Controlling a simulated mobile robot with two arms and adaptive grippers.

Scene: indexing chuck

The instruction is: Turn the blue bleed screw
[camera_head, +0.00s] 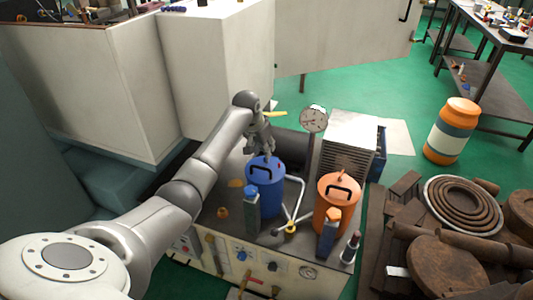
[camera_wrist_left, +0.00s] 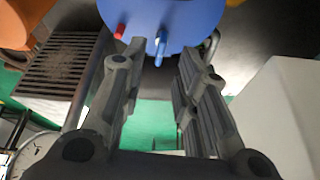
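The blue bleed screw (camera_wrist_left: 161,43) shows in the left wrist view as a small blue peg at the edge of a round blue surface (camera_wrist_left: 170,12), likely the top of the blue canister (camera_head: 266,196). A red peg (camera_wrist_left: 119,31) sits to its left on the same edge. My left gripper (camera_head: 265,149) is above the far side of the canister, pointing down. In the left wrist view its two fingers (camera_wrist_left: 160,52) are apart, with the blue screw between their tips and no clear contact. In the head view the screw cannot be made out. My right gripper is not in view.
An orange canister (camera_head: 336,203) stands right of the blue one on the bench. A round gauge (camera_head: 314,119) and a ribbed grey unit (camera_head: 346,150) stand behind. White pipes run between the canisters. Rusty metal parts (camera_head: 445,268) fill the right side.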

